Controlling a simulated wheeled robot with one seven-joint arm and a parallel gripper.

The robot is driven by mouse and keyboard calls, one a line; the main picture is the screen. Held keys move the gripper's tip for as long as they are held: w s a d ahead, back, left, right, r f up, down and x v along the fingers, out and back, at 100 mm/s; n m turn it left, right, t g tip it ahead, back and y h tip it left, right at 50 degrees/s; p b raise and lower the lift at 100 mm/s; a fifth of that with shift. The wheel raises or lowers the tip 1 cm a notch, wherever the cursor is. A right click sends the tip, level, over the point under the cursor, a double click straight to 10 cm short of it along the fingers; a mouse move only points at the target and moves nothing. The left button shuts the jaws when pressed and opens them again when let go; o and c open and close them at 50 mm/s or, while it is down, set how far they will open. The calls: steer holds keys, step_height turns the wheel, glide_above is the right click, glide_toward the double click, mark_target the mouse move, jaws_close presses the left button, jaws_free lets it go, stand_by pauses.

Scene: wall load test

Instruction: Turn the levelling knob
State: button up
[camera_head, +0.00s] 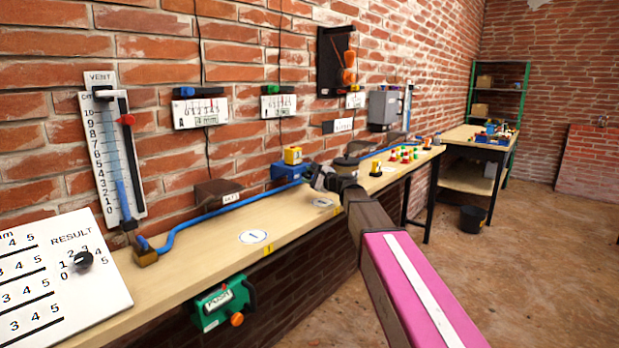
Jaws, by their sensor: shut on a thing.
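My gripper (318,180) is at the middle of the long bench, low over its top, beside the blue block with the yellow piece (292,155). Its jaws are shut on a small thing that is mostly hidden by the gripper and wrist. I cannot make out for sure whether this is the levelling knob. A blue tube (205,216) runs along the bench (200,258) from the vent scale (112,155) on the left wall towards the gripper.
A white board with a black result dial (83,260) stands at the near left. A green device (222,305) hangs on the bench front. Small coloured pieces (405,155) stand farther right.

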steer(key=shift+n, duration=0.5)
steer(key=o, duration=0.9)
steer(key=v, duration=1.1)
steer(key=shift+a, duration=0.1)
